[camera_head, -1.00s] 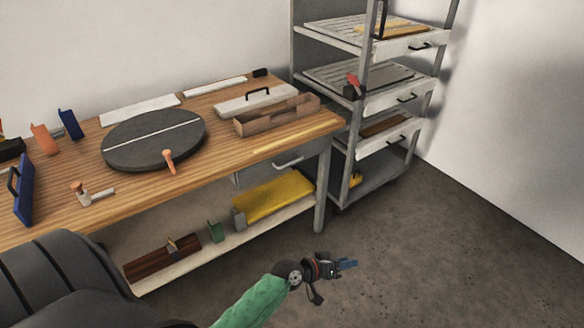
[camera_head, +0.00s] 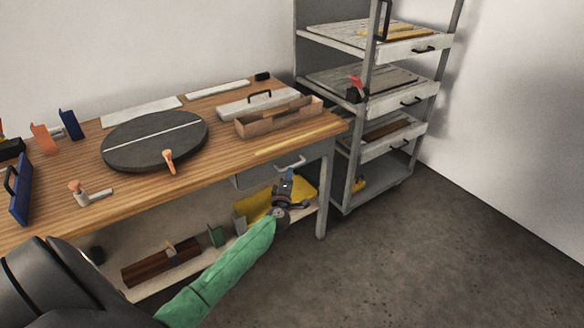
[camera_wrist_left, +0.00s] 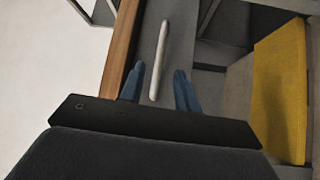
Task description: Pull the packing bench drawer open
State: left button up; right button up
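The packing bench drawer (camera_head: 252,179) is a grey front under the right end of the wooden bench top (camera_head: 230,100). Its pale bar handle (camera_head: 291,163) also shows in the left wrist view (camera_wrist_left: 161,55). My left gripper (camera_head: 286,177), on the green-sleeved arm, is just below the handle. In the left wrist view the blue fingers of my left gripper (camera_wrist_left: 158,88) are spread apart, with the handle's near end between them. I cannot tell whether either finger touches it. The drawer looks shut. My right gripper is not in view.
A yellow item (camera_head: 250,207) lies on the bench's lower shelf, beside a green piece (camera_head: 216,236) and brown blocks (camera_head: 160,263). A grey rack with trays (camera_head: 400,98) stands right of the bench. The floor (camera_head: 400,260) in front is clear.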

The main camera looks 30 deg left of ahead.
aim_at(292, 166)
pick_arm(q)
jog(key=shift+x, duration=3.1)
jog(key=shift+r, duration=0.1)
grip_shut()
